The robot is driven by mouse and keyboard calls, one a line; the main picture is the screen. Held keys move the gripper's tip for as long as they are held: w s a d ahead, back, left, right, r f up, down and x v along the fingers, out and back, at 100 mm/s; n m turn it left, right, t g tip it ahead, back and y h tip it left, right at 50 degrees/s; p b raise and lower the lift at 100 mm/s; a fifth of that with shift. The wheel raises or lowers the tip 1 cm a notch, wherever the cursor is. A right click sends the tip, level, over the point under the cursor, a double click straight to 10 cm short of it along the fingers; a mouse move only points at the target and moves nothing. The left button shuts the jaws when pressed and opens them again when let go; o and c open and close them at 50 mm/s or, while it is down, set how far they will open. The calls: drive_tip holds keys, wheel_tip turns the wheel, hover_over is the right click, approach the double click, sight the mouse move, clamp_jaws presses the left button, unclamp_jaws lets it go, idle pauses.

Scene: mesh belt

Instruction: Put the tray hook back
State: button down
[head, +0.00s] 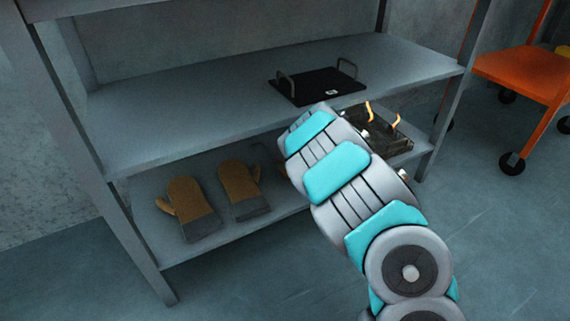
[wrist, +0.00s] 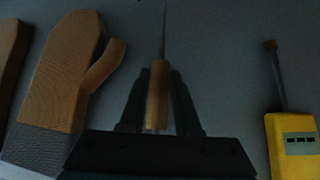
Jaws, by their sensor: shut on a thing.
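The tray hook (wrist: 158,92) has a light wooden handle and a thin metal rod that runs up and away in the wrist view. My gripper (wrist: 160,78) is shut on the wooden handle, with one dark finger on each side of it. The grey shelf surface lies behind the hook; I cannot tell whether the hook touches it. In the head view my arm reaches toward the lower shelf (head: 205,246) and hides my gripper and the hook. The hook's far end is not clear.
A yellow device (wrist: 292,145) is to the right. A black tray (head: 316,86) sits above. A dark box (head: 390,139) is beyond my arm. An orange cart (head: 520,68) stands right.

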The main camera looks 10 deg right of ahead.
drive_tip(key=shift+f, duration=0.3)
drive_tip(key=c, duration=0.5)
unclamp_jaws()
drive_tip(key=shift+c, duration=0.2)
drive_tip(key=shift+s+r, duration=0.1)
